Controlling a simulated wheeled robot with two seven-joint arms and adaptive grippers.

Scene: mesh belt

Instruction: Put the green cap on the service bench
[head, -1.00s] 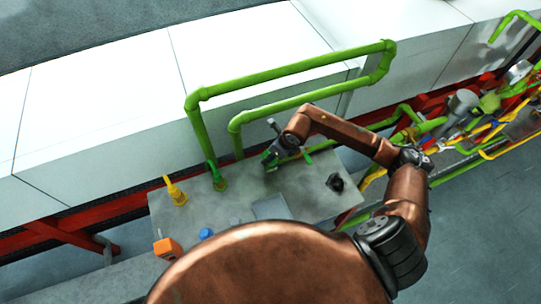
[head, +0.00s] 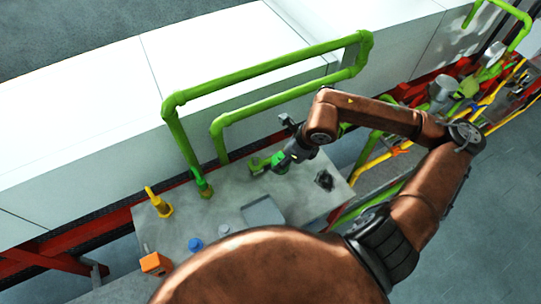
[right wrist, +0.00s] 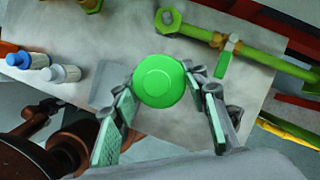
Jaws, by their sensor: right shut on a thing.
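The green cap (right wrist: 158,82) is a round disc seen face-on between the two fingers of my right gripper (right wrist: 161,92) in the right wrist view. The gripper is shut on the cap. In the head view my right gripper (head: 279,163) is over the far part of the grey bench top (head: 225,215), beside a green pipe end. The cap is hard to make out there, and I cannot tell its height above the bench. My left gripper is not in view.
A green pipe with a hex end (right wrist: 168,18) and small handle lies just beyond the cap. A yellow fitting (head: 158,203), blue bottle (head: 196,244), orange block (head: 155,263) and grey tray (head: 263,211) stand on the bench. Tall green pipes rise behind.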

